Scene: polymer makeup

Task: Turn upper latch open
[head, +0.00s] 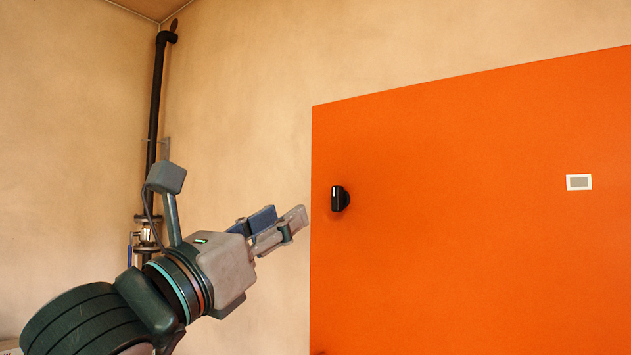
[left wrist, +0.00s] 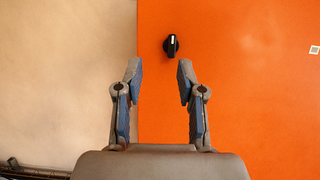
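The upper latch (head: 339,198) is a small black knob with a white mark, mounted near the left edge of the orange panel (head: 460,240). In the left wrist view the latch (left wrist: 171,46) lies beyond the fingertips, a little right of midway between them. My left gripper (head: 290,222) is left of the latch in the head view and does not touch it. In the left wrist view my left gripper (left wrist: 159,70) has its two fingers apart with nothing between them. My right gripper is not in view.
A white label (head: 579,182) is on the panel's right part. A dark pipe (head: 155,110) with a valve (head: 148,235) runs up the wall corner behind my left arm. The wall (head: 250,90) is bare and the panel around the latch is clear.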

